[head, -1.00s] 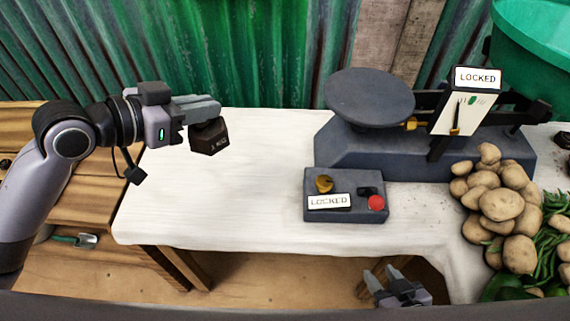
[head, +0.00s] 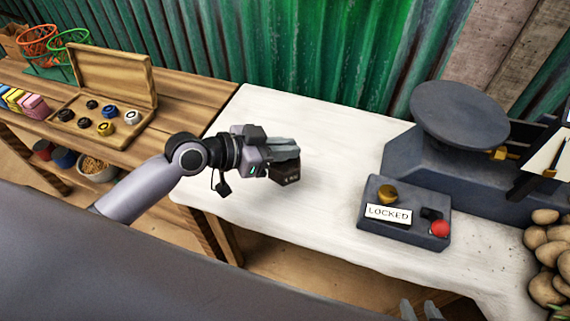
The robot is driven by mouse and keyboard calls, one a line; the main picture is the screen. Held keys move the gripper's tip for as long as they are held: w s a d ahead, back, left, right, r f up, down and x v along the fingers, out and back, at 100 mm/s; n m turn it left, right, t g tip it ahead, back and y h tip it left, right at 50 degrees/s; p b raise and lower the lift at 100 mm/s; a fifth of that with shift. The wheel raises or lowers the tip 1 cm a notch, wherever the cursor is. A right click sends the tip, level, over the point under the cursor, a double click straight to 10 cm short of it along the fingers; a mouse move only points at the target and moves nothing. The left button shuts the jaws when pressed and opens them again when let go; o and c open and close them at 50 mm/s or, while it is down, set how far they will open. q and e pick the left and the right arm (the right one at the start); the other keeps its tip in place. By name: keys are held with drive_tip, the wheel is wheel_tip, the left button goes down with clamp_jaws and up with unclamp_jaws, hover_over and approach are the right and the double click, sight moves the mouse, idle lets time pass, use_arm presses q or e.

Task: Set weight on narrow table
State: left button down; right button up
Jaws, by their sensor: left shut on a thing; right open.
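The weight (head: 285,175) is a small dark block with faint pale lettering. My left gripper (head: 285,155) is shut on it, over the left part of the white-covered table (head: 315,205); whether it clears the cloth is hard to tell. A wooden table (head: 190,88) stands to the left, on the far side of my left arm from the weight. The frames do not settle which table is the narrow one. My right gripper (head: 420,311) shows only its open fingertips at the bottom edge, in front of the white-covered table.
An open wooden case (head: 108,110) with several round weights lies on the wooden table, near colored boxes (head: 25,102) and wire baskets (head: 68,45). A blue-grey scale (head: 460,115), a control box (head: 405,212) reading LOCKED and potatoes (head: 545,265) occupy the right. White cloth is clear around the weight.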

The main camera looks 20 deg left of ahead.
sight(274, 165)
use_arm(q)
drive_tip(key=shift+f, duration=0.35)
drive_tip(key=shift+f+b, duration=0.5)
drive_tip(key=shift+f, duration=1.4)
drive_tip(key=c, duration=1.6)
unclamp_jaws()
drive_tip(key=shift+f, duration=0.25)
drive_tip(key=o, duration=0.4)
drive_tip(key=shift+o, duration=0.2)
use_arm(e)
drive_tip(key=shift+w+a+f, duration=0.1)
drive_tip(key=shift+a+f, duration=0.05)
use_arm(q)
drive_tip(key=shift+r, duration=0.1)
drive_tip(key=b+v, duration=0.1)
drive_tip(key=v, duration=1.1)
use_arm(e)
drive_tip(key=shift+f, duration=0.35)
